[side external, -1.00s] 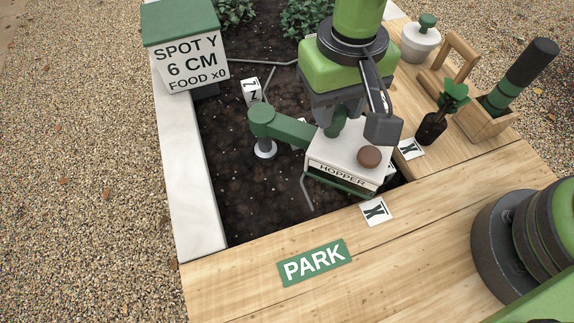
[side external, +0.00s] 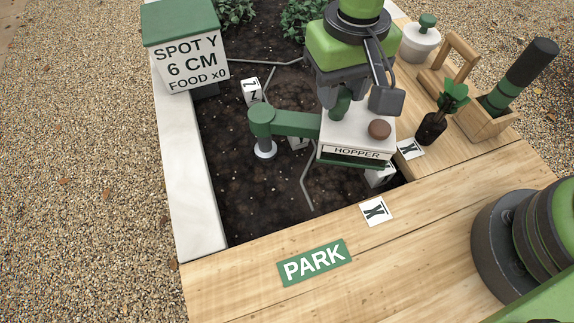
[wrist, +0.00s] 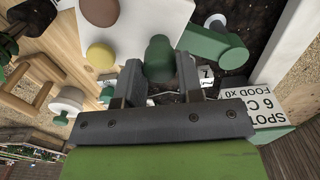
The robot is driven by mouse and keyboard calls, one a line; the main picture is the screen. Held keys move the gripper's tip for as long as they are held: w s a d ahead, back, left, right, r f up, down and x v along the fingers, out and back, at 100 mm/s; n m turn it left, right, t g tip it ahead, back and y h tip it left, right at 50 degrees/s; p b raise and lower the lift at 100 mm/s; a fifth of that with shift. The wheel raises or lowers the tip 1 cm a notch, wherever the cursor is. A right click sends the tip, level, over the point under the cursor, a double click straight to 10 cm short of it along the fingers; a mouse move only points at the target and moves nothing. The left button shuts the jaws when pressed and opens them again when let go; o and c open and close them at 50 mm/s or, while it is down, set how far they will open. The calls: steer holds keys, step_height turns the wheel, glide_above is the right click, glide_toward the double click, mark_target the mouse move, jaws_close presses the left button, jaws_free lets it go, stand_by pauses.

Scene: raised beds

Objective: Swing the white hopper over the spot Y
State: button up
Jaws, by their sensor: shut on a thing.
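The white hopper (side external: 352,124) hangs on a green swing arm (side external: 292,123) that turns on a post (side external: 265,145) in the soil. It is over the right part of the bed, with its labelled front facing the camera. My gripper (wrist: 160,78) is shut on the hopper's green knob (wrist: 159,58), which also shows in the side view (side external: 341,103). A sign (side external: 185,65) reads "SPOT Y 6 CM FOOD x0". White lettered tags lie by the bed: an X tag (side external: 376,211) and a second tag (side external: 410,149), whose letter is hard to read.
A Z block (side external: 251,91) and a partly hidden white block (side external: 379,177) stand in the bed. The green PARK plate (side external: 314,263) lies on the front boards.

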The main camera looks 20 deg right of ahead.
steer(key=shift+w+d, duration=0.1)
steer(key=shift+w, duration=0.05)
steer(key=shift+w+d, duration=0.35)
steer(key=shift+w, duration=0.55)
steer(key=shift+w+d, duration=0.2)
steer(key=shift+w, duration=0.6)
steer(key=shift+w, duration=0.9)
